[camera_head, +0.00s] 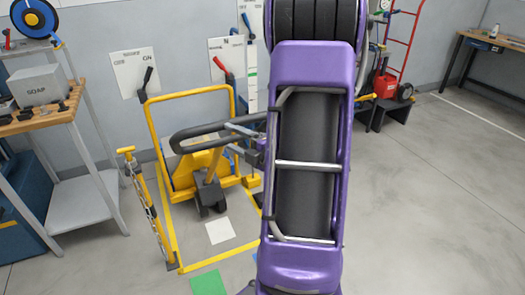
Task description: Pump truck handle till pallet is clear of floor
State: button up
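The yellow pallet truck (183,168) stands by the back wall, left of my arm. Its black looped handle (186,142) reaches right toward my arm, and a dark wheel (211,196) shows below. My purple arm fills the middle of the view and hides what lies behind it. Part of my gripper (243,137) shows at the arm's left edge, at the right end of the handle. Its grey parts overlap the handle there, but I cannot tell whether they grip it. I cannot make out a pallet.
A yellow floor outline (177,243) surrounds the truck, with a yellow post and chain (145,195) at its left. A red hand truck (403,45) stands back right. The right floor is clear.

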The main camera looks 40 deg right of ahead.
jog(key=s+d+r, duration=0.1)
jog(key=s, duration=1.1)
jog(key=shift+s+d, duration=0.25)
jog(key=shift+s, duration=0.05)
jog(key=shift+w, duration=0.1)
